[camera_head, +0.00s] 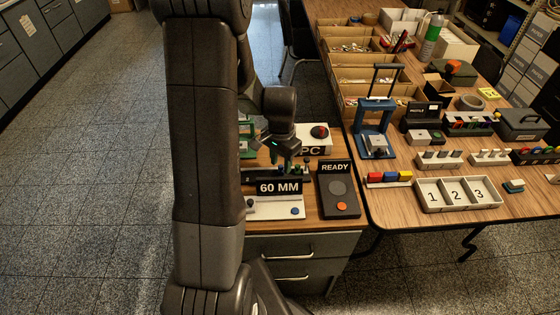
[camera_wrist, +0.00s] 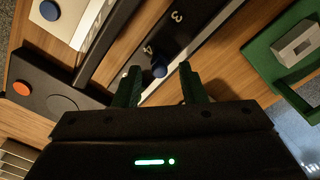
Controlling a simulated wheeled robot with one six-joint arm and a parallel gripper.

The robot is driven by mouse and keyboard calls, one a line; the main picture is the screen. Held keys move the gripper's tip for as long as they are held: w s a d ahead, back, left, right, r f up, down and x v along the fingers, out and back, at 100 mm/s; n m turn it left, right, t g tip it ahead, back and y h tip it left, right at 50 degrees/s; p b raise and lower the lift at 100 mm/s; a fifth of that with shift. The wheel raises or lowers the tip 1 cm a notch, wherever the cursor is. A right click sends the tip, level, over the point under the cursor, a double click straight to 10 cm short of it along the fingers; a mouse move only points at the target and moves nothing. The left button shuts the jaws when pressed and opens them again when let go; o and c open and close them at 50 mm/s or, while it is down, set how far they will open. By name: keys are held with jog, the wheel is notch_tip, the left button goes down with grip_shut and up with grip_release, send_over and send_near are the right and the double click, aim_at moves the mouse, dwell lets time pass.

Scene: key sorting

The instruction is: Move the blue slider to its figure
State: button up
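My gripper (camera_wrist: 159,80) is open, with one green finger on each side of the knob in the picture. I cannot tell whether the fingertips are down at the knob's height or touch it. In the head view my gripper (camera_head: 284,166) is behind the sign reading 60 MM (camera_head: 279,188), which hides the slider there.
The READY box (camera_head: 338,190) with an orange button stands right of the sign. A green fixture (camera_wrist: 268,55) holds a grey block at the wrist view's right. A large cluttered table (camera_head: 395,195) stands to the right.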

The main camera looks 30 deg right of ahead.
aim_at(281, 166)
notch_tip(281, 166, up, 14)
jog(key=shift+p, duration=0.35)
dwell(0.4)
jog(key=shift+f, duration=0.25)
notch_tip(281, 166, down, 14)
jog(key=shift+r+b, duration=0.2)
jog(key=shift+b, duration=0.15)
jog(key=shift+a, duration=0.15)
jog(key=shift+w+a, duration=0.1)
jog(key=shift+r, duration=0.1)
